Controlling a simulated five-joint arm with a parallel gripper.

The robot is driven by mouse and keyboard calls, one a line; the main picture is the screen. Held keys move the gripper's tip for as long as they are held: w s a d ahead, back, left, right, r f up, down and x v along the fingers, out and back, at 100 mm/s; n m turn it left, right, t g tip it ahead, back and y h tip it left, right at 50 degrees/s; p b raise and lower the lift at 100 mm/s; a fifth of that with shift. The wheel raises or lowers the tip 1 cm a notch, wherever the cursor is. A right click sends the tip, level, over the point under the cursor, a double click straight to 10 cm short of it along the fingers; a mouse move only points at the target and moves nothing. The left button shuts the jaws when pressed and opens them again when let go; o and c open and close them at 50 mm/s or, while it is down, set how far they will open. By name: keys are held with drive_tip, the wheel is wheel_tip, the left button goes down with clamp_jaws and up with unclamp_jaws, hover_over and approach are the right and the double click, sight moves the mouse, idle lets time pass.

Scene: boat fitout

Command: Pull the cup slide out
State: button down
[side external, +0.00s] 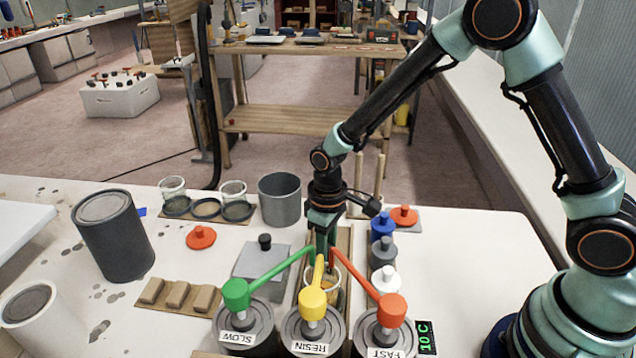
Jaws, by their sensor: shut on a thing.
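The cup slide (345,239) is a narrow wooden piece running back from under the pump spouts. A clear cup (334,292) with a yellowish band sits at its front part, beneath the spouts and partly hidden by them. My gripper (322,250) points down at the slide, just behind the spouts. It is shut on the slide, though the spouts partly hide its fingertips and the exact contact. Three pump cans stand in front: SLOW with a green pump (236,293), RESIN with a yellow pump (312,298) and FAST with a red pump (392,309).
A grey pot (280,199) and clear jars (233,191) stand behind left. A grey plate with a black knob (264,244) lies left of the slide. Blue, grey and white knobbed pieces (384,252) line its right. A green display (425,337) reads 10 C.

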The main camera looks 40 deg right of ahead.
drive_tip(key=w+d, duration=0.8)
drive_tip(key=c, duration=0.6)
unclamp_jaws()
wheel_tip(320, 180, up, 12)
drive_tip(key=shift+r, duration=0.15)
